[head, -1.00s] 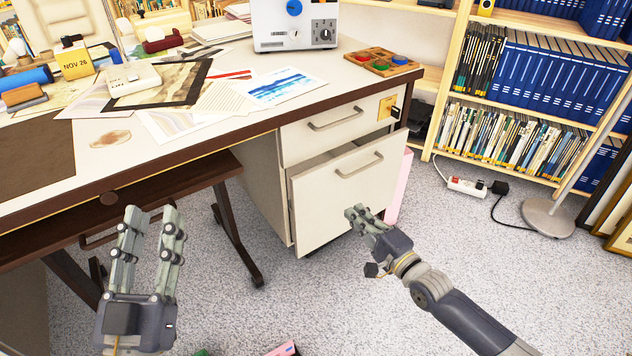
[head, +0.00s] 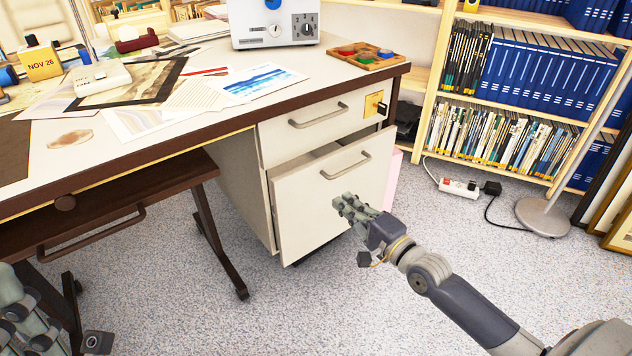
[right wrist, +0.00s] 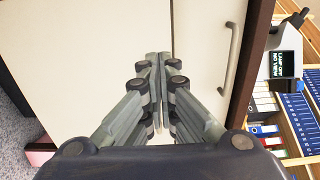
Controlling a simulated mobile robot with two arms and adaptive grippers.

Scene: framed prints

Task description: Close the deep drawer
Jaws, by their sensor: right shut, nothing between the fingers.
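The deep drawer (head: 310,205) is the lower, taller one in the desk's pale pedestal. It stands partly pulled out, with a dark gap above its front. Its bar handle (head: 345,166) is near the top of the front. My right gripper (head: 338,203) is shut and empty, its fingertips at the drawer front below the handle. I cannot tell whether they touch. In the right wrist view the closed fingers (right wrist: 158,62) point at pale panels. My left gripper (head: 22,310) is cut off at the lower left, away from the drawer, and its opening is unclear.
The shallow drawer (head: 312,125) above is closed, with a key in a yellow lock plate (head: 375,104). A bookshelf (head: 427,120), a power strip (head: 459,188) and a lamp base (head: 542,216) stand to the right. The carpet (head: 300,310) before the drawer is clear.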

